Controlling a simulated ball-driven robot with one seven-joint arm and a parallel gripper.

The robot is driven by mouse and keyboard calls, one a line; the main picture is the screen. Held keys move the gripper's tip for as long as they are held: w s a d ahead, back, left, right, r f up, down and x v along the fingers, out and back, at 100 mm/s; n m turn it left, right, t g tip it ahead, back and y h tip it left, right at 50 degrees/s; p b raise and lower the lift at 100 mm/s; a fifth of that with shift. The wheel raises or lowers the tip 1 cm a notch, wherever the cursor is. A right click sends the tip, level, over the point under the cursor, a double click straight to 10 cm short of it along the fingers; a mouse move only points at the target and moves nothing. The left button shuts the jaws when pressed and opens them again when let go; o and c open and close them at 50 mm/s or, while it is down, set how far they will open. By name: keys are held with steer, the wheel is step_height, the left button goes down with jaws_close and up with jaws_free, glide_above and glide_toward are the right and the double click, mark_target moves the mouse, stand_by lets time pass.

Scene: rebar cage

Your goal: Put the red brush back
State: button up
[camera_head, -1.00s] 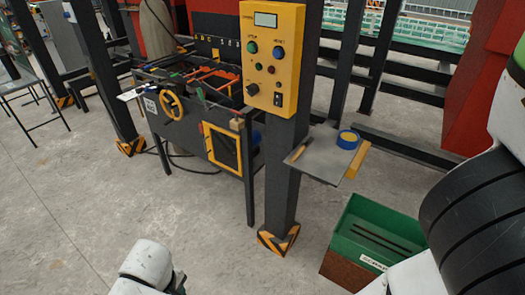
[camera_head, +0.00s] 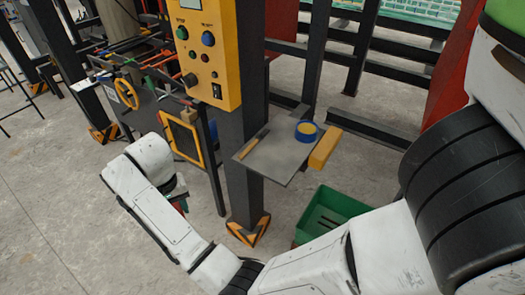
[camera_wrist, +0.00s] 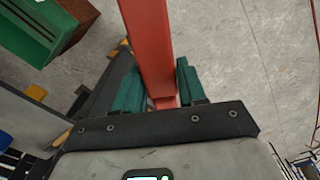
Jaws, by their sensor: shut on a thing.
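In the wrist view a long red bar-shaped thing, which I take for the red brush (camera_wrist: 148,40), runs from the top edge down between the green fingers of my gripper (camera_wrist: 158,82). The gripper is shut on it. Any bristles are out of view. In the head view my gripper (camera_head: 182,203) hangs left of the black column, mostly hidden behind my white arm. The brush cannot be made out there.
A grey shelf (camera_head: 279,165) on the black column (camera_head: 240,150) carries a blue and yellow tape roll (camera_head: 306,131), a yellow block (camera_head: 325,148) and a thin wooden stick (camera_head: 253,145). A green bin (camera_head: 330,210) stands below, partly hidden by my arm. A yellow control box (camera_head: 208,60) is above.

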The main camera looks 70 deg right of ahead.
steer(key=s+d+r+m, duration=0.4)
steer(key=d+m, duration=0.2)
steer(key=d, duration=0.2)
steer(key=s+d+r+m, duration=0.3)
steer(key=d+r+m, duration=0.1)
steer(key=d+m, duration=0.35)
steer(key=s+d+r+m, duration=0.1)
steer(key=s+d+m, duration=0.2)
steer(key=s+m, duration=0.55)
steer(key=s+d+r+m, duration=0.1)
steer(key=s+d+m, duration=0.2)
steer(key=s+m, duration=0.55)
steer(key=w+d+f+b, duration=0.1)
steer(key=d+f, duration=0.1)
steer(key=d, duration=0.2)
steer(key=w+d+f+b, duration=0.1)
steer(key=d+f, duration=0.2)
steer(key=d, duration=0.1)
steer(key=w+d+f+b, duration=0.1)
steer(key=d+f, duration=0.2)
steer(key=shift+d+f, duration=0.2)
steer(key=shift+d, duration=0.2)
steer(key=shift+w+d+f, duration=0.25)
steer(key=shift+d+f, duration=0.25)
steer(key=shift+f, duration=0.2)
steer(key=shift+f+p, duration=0.55)
steer(key=shift+f, duration=1.05)
